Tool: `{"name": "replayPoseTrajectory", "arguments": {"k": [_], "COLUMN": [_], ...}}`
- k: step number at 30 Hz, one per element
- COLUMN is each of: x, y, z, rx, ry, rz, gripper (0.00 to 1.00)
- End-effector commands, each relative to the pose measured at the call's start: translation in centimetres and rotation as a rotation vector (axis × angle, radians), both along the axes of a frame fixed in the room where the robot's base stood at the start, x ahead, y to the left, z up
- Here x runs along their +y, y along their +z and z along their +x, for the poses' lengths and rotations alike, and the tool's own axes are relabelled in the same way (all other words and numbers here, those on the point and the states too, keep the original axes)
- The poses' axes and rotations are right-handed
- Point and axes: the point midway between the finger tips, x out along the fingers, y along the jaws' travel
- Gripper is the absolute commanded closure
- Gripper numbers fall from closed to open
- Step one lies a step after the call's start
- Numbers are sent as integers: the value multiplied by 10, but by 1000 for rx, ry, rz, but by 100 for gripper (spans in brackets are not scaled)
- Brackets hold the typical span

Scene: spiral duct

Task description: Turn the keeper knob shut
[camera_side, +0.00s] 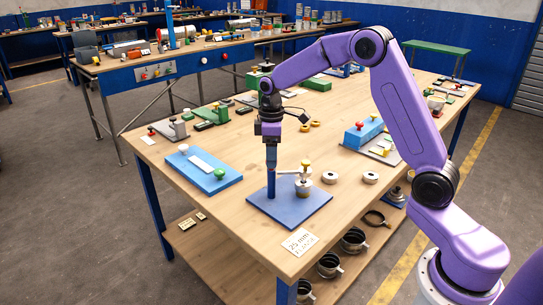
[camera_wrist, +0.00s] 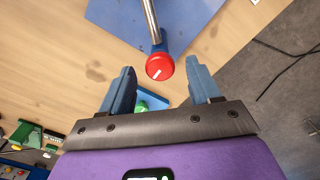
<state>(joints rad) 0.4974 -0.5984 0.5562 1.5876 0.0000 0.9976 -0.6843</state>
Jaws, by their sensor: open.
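The red round knob (camera_wrist: 160,66) with a white line across its top is in the wrist view, on a blue post at the end of a metal rod (camera_wrist: 152,20). The line slants from lower left to upper right. My gripper (camera_wrist: 160,68) is open, with a blue finger on each side of the knob and a gap on both sides. In the side view my gripper (camera_side: 271,165) points straight down over the blue post (camera_side: 271,187) on a blue plate (camera_side: 290,215), hiding the red knob. A yellow-topped metal fitting (camera_side: 304,184) stands to the right on that plate.
White rings (camera_side: 329,177) lie to the right. A "25 mm" card (camera_side: 300,241) is at the table's front edge. Bare wood (camera_side: 250,150) surrounds the plate.

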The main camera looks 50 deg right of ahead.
Motion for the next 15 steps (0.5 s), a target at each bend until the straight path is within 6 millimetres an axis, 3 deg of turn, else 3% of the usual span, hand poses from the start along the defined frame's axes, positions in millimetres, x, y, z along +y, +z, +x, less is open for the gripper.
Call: {"name": "replayPoseTrajectory", "arguments": {"k": [13,15], "x": [0,0], "y": [-10,-10], "z": [0,0], "rx": [0,0], "ry": [0,0], "rz": [0,0], "gripper": [38,61]}}
